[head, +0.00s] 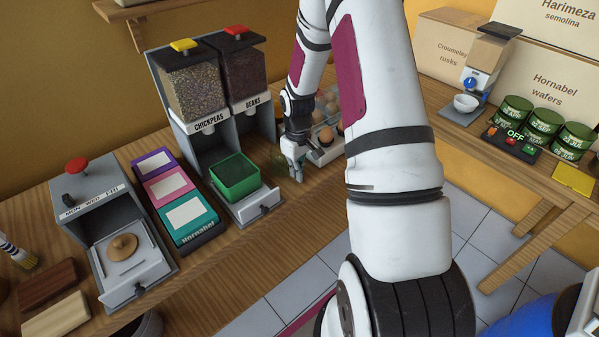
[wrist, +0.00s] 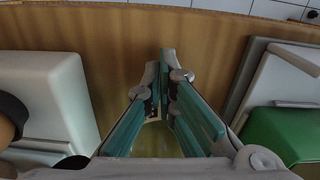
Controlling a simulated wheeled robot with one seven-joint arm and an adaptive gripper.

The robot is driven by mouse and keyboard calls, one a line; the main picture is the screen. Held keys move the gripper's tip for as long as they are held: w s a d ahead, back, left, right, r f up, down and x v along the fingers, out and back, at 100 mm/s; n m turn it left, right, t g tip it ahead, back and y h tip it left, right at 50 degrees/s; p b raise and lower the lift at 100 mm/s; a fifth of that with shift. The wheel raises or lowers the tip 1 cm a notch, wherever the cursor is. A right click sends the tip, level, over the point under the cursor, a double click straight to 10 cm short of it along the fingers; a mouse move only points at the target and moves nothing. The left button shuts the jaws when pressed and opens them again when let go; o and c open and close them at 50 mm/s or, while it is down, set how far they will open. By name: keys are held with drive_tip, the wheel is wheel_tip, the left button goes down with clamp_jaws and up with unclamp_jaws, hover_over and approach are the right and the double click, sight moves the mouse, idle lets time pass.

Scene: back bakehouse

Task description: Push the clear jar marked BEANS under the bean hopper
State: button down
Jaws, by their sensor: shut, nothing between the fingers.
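A faint, see-through greenish shape, likely the clear jar (head: 278,160), stands on the wooden counter just left of my gripper in the head view. Its marking cannot be read, and my gripper partly hides it. In the wrist view a yellowish-green patch, perhaps the jar (wrist: 155,143), shows low between the finger bases. My gripper (head: 298,176) is shut and empty, pointing down close to the counter; its fingertips meet in the wrist view (wrist: 167,52). The bean hopper (head: 247,74), dark-filled with a red knob and labelled BEANS, is the right one of a grey dispenser, left of my gripper.
The CHICKPEAS hopper (head: 192,86) is beside it. A green open box (head: 235,192) stands at the dispenser's foot, above a drawer front (head: 266,207). A white tray with eggs (head: 338,148) lies right of my gripper. Bare counter (head: 300,196) runs along the front.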

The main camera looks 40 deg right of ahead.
drive_tip(key=w+b, duration=0.1)
drive_tip(key=w, duration=0.2)
drive_tip(key=w+b, duration=0.2)
drive_tip(key=w, duration=0.1)
drive_tip(key=w+a+b, duration=0.1)
drive_tip(key=w+b, duration=0.1)
drive_tip(key=w, duration=0.1)
drive_tip(key=shift+w+f, duration=0.2)
drive_tip(key=shift+w+r, duration=0.2)
drive_tip(key=shift+w, duration=0.4)
drive_tip(key=shift+s, duration=0.1)
